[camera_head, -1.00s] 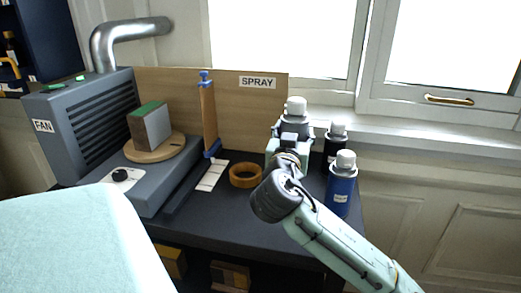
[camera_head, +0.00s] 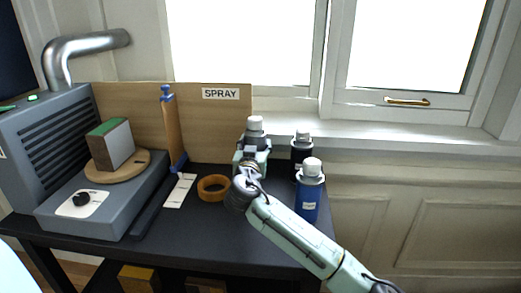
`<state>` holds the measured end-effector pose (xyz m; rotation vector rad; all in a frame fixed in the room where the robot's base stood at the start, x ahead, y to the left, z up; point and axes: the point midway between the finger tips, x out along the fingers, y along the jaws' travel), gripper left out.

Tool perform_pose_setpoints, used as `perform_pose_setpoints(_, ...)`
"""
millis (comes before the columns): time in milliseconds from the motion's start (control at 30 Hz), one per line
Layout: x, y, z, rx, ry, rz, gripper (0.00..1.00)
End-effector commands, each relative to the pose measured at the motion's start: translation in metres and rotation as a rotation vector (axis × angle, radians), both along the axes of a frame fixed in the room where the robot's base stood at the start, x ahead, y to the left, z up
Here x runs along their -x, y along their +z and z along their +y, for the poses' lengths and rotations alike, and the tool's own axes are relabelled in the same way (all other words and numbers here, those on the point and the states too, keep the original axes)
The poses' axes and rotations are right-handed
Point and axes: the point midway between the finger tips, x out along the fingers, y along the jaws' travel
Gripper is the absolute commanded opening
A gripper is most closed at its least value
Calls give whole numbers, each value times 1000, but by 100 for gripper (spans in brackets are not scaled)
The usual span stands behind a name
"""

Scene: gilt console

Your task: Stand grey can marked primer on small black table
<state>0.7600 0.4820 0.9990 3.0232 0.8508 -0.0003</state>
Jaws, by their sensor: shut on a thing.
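A grey can (camera_head: 256,137) with a white cap stands upright in my gripper (camera_head: 252,156), at the back right of the dark table (camera_head: 172,228). My gripper is shut around the can, and my wrist hides its lower part. The can's marking is not readable. Whether its base touches the table is hidden. No separate small black table can be made out.
A blue can (camera_head: 309,196) and a black can (camera_head: 301,158) stand close to the right of my gripper. An orange tape ring (camera_head: 213,197) lies to the left. A grey sanding machine (camera_head: 100,206) fills the table's left. A board (camera_head: 215,125) marked SPRAY stands behind.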

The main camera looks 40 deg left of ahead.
Motion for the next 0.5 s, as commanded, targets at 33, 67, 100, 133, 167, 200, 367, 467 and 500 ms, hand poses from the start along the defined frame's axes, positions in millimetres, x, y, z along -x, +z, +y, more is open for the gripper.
perform_pose_setpoints(33, -10, 3, 0, 0, -3, -5, 8)
perform_pose_setpoints(67, -14, 3, 1, 0, -1, -5, 8)
perform_pose_setpoints(100, -19, 1, 2, 0, -1, -5, 8)
perform_pose_setpoints(133, -22, 1, 3, 0, 0, -4, 8)
perform_pose_setpoints(167, -24, 0, 4, 0, 1, -4, 8)
perform_pose_setpoints(200, -26, 0, 4, 0, 1, -4, 8)
perform_pose_setpoints(367, -38, -6, 5, 2, 0, -3, 8)
perform_pose_setpoints(467, -37, -23, 4, 2, 0, -2, 8)
perform_pose_setpoints(500, -37, -27, 5, 2, 0, -4, 8)
